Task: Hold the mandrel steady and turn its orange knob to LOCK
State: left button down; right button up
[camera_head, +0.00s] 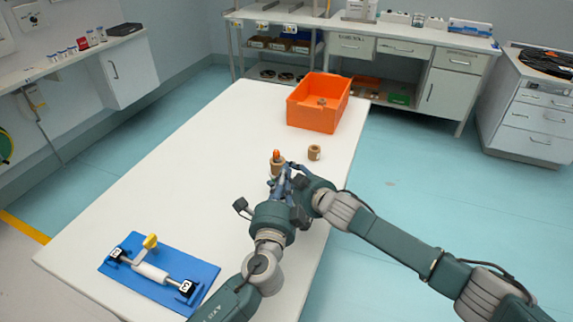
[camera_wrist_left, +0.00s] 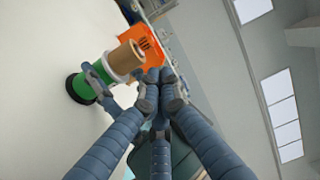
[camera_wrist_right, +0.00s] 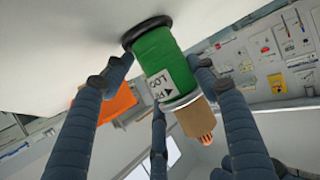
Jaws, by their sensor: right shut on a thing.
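The mandrel stands on the white table with a brown cardboard core (camera_head: 277,169) around its upper part and the orange knob (camera_head: 276,155) on top. The knob (camera_wrist_right: 205,138) sticks out past the core there. My right gripper (camera_wrist_right: 163,72) is shut on the green body. The arms hide the mandrel's lower part in the head view.
An orange bin (camera_head: 312,116) with a small item inside stands at the table's far end. A loose cardboard core (camera_head: 314,153) stands right of the mandrel. A blue mat (camera_head: 128,272) with a yellow-handled roller lies at the near left. The table's left middle is clear.

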aim_at(276, 154)
jog(key=shift+w+d+f, duration=0.1)
jog(key=shift+d, duration=0.15)
pick_arm(q)
notch_tip(276, 154, up, 4)
jog(key=s+a+m+h, duration=0.1)
jog(key=s+m+h, duration=0.15)
jog(key=h, duration=0.25)
pick_arm(e)
jog(key=shift+c, duration=0.2)
pick_arm(q)
jog(key=w+d+f+m+g+h, duration=0.25)
jog(key=w+d, duration=0.25)
jog(key=w, duration=0.3)
pick_arm(e)
jog(key=shift+w+d, duration=0.1)
pick_arm(q)
jog(key=shift+g, duration=0.35)
jog(key=a, duration=0.2)
jog(key=a+f, duration=0.1)
jog(key=a, duration=0.1)
jog(key=shift+a, duration=0.25)
